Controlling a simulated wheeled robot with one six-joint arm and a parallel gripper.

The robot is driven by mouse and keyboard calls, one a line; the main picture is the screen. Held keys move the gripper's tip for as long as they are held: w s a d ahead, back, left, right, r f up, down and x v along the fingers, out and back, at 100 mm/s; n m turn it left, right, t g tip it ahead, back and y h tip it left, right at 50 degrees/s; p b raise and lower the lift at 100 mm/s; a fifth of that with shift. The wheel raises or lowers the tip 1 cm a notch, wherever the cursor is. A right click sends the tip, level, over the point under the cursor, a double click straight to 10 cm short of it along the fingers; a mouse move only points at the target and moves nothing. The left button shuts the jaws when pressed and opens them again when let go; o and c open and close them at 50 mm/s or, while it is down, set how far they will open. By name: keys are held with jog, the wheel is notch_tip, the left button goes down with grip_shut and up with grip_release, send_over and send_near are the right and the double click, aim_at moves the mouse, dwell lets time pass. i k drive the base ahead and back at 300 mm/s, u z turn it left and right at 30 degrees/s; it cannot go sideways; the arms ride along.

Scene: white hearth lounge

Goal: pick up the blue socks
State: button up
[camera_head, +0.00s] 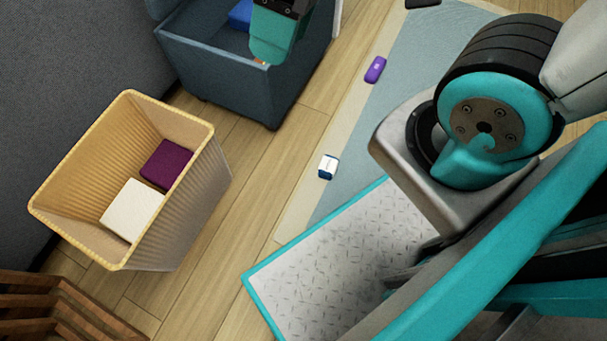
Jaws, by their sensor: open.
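A blue folded item (240,15), which looks like the blue socks, lies inside the dark blue-grey open bin (208,62) at the top. Part of it is hidden behind my gripper. My gripper (274,48) is at the bin's opening, just right of the blue item, with its teal finger pointing down. It is open, and I see nothing held in it. I cannot tell its exact height above the bin floor. A small orange bit shows by the fingertip.
A yellow-rimmed basket (50,205) holds a purple and a white folded item. A white-and-blue small object (327,166) and a purple one (375,69) lie on the rug's edge. A wooden slatted piece (50,310) stands lower left. Wood floor between is clear.

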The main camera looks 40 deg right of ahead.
aim_at(328, 167)
jog(key=u, duration=1.95)
jog(key=k, duration=1)
jog(key=z, duration=1.05)
